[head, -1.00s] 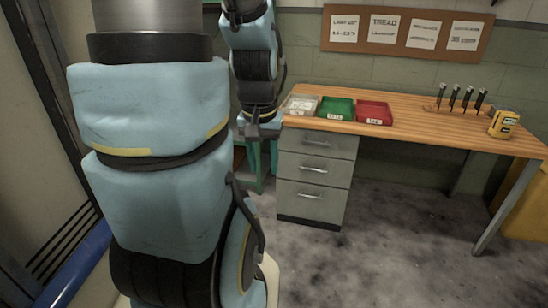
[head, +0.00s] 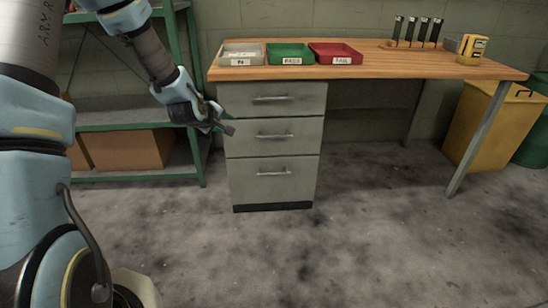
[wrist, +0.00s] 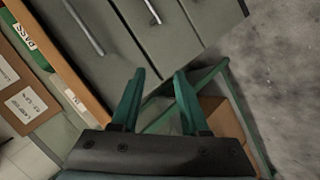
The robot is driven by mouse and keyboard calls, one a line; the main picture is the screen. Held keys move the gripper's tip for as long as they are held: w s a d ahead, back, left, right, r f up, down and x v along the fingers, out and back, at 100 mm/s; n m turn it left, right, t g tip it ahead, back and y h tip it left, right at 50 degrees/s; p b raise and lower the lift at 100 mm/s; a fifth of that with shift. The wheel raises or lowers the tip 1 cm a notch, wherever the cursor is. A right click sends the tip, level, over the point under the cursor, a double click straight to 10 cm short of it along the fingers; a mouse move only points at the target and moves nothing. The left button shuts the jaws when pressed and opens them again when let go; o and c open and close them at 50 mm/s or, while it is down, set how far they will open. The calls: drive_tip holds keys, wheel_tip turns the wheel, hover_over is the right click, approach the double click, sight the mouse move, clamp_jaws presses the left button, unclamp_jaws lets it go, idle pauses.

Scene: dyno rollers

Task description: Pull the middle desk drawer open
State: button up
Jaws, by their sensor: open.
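The middle desk drawer (head: 250,147) is a grey front in the three-drawer pedestal under the wooden desk, and it looks shut. Its horizontal bar handle (head: 273,136) is in plain sight. In the wrist view the middle drawer's handle (wrist: 152,10) is at the top edge, beyond my fingertips. My gripper (head: 231,127) is open and empty, in front of the pedestal's left side and left of that handle. The two green fingers (wrist: 160,74) show apart in the wrist view, with nothing between them.
The top drawer (head: 305,98) and bottom drawer (head: 245,184) look shut too. The desk top (head: 400,68) holds grey, green and red trays. A green shelf (head: 140,126) with cardboard boxes stands left of the pedestal. The floor (head: 370,230) in front is clear.

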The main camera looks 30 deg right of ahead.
sight(275, 137)
drive_tip(key=d+f+n+t+h+b, duration=0.3)
drive_tip(key=d+f+n+h+b, duration=0.15)
drive_tip(key=d+f+b, duration=0.65)
drive_tip(key=shift+n, duration=0.45)
drive_tip(key=x, duration=0.4)
drive_tip(key=s+d+f+x, duration=0.1)
drive_tip(key=x, duration=0.3)
drive_tip(key=s+f+b+x, duration=0.1)
drive_tip(key=x, duration=0.4)
drive_tip(key=shift+d, duration=0.3)
clamp_jaws()
